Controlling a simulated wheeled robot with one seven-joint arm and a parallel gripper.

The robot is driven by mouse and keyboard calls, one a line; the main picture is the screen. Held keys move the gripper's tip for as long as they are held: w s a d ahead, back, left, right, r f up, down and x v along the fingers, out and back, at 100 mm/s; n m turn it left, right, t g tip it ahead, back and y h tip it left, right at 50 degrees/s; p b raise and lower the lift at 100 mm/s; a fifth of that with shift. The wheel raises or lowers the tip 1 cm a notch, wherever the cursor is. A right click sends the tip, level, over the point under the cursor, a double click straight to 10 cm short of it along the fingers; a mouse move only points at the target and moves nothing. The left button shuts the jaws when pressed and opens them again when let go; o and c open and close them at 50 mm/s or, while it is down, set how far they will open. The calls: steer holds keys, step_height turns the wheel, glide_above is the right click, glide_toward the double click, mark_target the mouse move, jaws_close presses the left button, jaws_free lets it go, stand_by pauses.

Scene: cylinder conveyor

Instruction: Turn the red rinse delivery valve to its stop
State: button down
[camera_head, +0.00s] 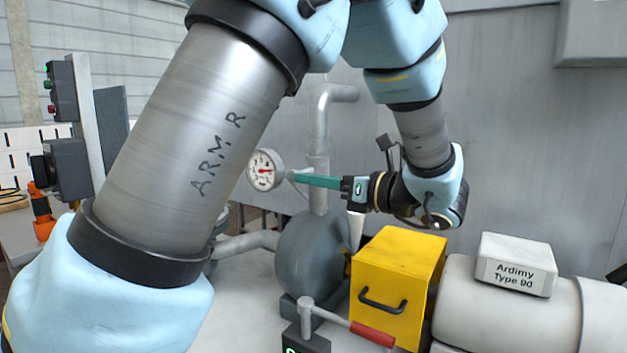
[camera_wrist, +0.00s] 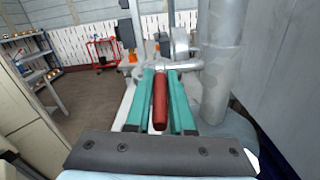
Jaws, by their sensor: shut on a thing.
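The red valve handle (camera_wrist: 160,102) lies lengthwise between the two teal fingers of my gripper (camera_wrist: 161,74) in the wrist view. My gripper is shut on it, with one finger along each side. In the head view my gripper (camera_head: 300,178) reaches left, roughly level, to the vertical pipe (camera_head: 318,150) above the grey pump (camera_head: 312,252). There the fingers hide the red handle. A small pale metal part, likely the valve's pivot, shows at the fingertips.
A round gauge (camera_head: 265,170) sits just left of the fingertips. A second red-handled lever (camera_head: 372,333) stands low in front, by a yellow box (camera_head: 395,275) and a motor labelled "Ardimy Type 90" (camera_head: 515,265). A grey wall stands behind.

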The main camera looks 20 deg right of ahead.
steer(key=shift+r+p, duration=0.15)
steer(key=shift+p, duration=0.15)
steer(key=r+g+h+p, duration=0.1)
steer(key=p, duration=0.2)
steer(key=r+g+h+p, duration=0.1)
steer(key=g+p, duration=0.1)
steer(key=p, duration=0.3)
steer(key=shift+a+r, duration=0.1)
steer(key=shift+r, duration=0.1)
steer(key=g+h+p, duration=0.1)
steer(key=p, duration=0.1)
steer(key=r+g+h+p, duration=0.1)
steer(key=p, duration=0.2)
steer(key=w+g+h+p, duration=0.1)
steer(key=p, duration=0.1)
steer(key=shift+a+r+g, duration=0.15)
steer(key=shift+a+g, duration=0.15)
steer(key=g+h+p, duration=0.1)
steer(key=w+g+h+p, duration=0.1)
steer(key=shift+a+r+g+h+p, duration=0.15)
steer(key=shift+a+g+h+p, duration=0.15)
steer(key=shift+a+h+p, duration=0.1)
steer(key=g+h, duration=0.1)
steer(key=w+g+h, duration=0.1)
steer(key=g, duration=0.1)
steer(key=shift+a+r, duration=0.15)
steer(key=shift+a, duration=0.25)
steer(key=shift+w+a+g+h, duration=0.15)
steer(key=shift+w+g+h, duration=0.1)
steer(key=shift+g+h, duration=0.55)
